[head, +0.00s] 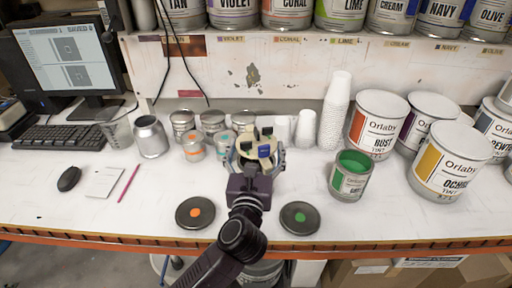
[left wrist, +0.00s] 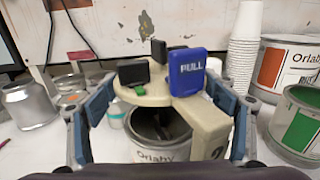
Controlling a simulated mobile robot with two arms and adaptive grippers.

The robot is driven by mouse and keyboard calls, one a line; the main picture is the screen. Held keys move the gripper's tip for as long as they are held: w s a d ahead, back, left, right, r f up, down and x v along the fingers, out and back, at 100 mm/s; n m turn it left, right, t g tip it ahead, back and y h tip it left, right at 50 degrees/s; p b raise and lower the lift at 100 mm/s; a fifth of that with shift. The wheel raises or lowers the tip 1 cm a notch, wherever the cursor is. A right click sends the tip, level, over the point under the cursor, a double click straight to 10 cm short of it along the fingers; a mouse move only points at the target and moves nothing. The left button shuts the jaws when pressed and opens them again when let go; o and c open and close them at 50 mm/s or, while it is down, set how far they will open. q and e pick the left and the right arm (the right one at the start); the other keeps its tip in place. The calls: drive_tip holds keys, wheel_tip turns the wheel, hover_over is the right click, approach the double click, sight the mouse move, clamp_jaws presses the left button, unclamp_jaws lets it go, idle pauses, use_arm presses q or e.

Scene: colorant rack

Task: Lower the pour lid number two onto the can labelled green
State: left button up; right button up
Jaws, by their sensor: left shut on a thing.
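The pour lid number two (head: 264,151) is cream with dark knobs and a blue PULL tab. In the left wrist view the lid (left wrist: 155,92) sits between both fingers, its spout marked 2. My left gripper (head: 262,158) is shut on it, mid-table. The green can (head: 349,182) is open, full of green paint, and stands to the right of the gripper. It also shows at the right edge of the left wrist view (left wrist: 297,130), apart from the lid. My right gripper is in neither view.
An Orlaby can (left wrist: 158,148) shows below the lid in the left wrist view. Flat dark lids with orange (head: 195,213) and green (head: 300,218) dots lie near the front edge. Large cans, including rust (head: 376,128) and ochre (head: 450,165), stand right. Stacked cups (head: 335,112) stand behind.

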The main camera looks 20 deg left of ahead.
sight(256, 133)
use_arm(q)
drive_tip(key=shift+r, duration=0.7)
drive_tip(key=shift+r+p, duration=2.4)
drive_tip(key=shift+r, duration=0.7)
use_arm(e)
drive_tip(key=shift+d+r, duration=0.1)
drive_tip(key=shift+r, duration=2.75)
